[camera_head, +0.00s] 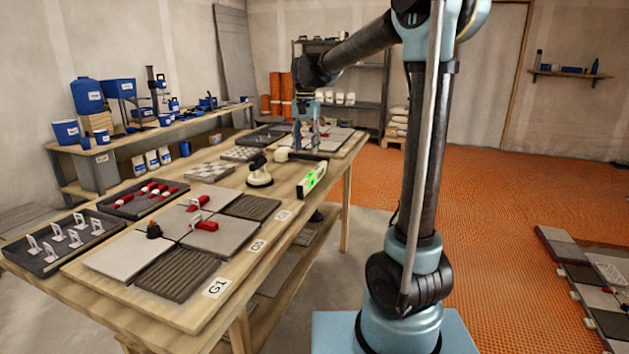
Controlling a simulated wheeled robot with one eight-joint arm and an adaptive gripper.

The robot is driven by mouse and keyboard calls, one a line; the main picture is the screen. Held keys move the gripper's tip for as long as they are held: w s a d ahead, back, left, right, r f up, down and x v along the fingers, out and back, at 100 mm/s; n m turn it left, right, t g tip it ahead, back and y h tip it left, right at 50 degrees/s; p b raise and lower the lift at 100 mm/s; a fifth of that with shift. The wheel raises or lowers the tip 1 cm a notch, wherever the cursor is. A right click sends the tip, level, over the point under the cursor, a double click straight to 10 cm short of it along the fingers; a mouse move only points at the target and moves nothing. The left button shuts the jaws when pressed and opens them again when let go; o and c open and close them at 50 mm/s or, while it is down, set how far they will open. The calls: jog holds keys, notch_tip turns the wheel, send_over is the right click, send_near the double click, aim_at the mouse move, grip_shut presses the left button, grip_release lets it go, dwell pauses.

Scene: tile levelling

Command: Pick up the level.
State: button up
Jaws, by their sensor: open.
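The level (313,179), a short bar with bright green and white faces, rests near the right edge of the wooden workbench (205,305). It lies slantwise, on the near side of my gripper. My gripper (306,146) points down at the far part of the bench with its fingers apart. It is above or just behind a mallet (282,155) with a pale head and dark handle. The gap to the mallet is hard to judge. Nothing shows between the fingers, and the gripper is apart from the level.
A suction cup lifter (259,176) stands left of the level. Grey tiles (129,254) with red wedges and a tray of white clips (67,247) fill the near bench. A second bench (150,137) holds blue buckets.

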aim_at(309, 177)
notch_tip(309, 177, down, 8)
jog(key=shift+f, duration=0.15)
jog(key=shift+d+f, duration=0.2)
jog(key=shift+f, duration=1.15)
jog(key=shift+d+f, duration=0.15)
jog(key=shift+f, duration=1.2)
jog(key=shift+c, duration=0.3)
grip_shut()
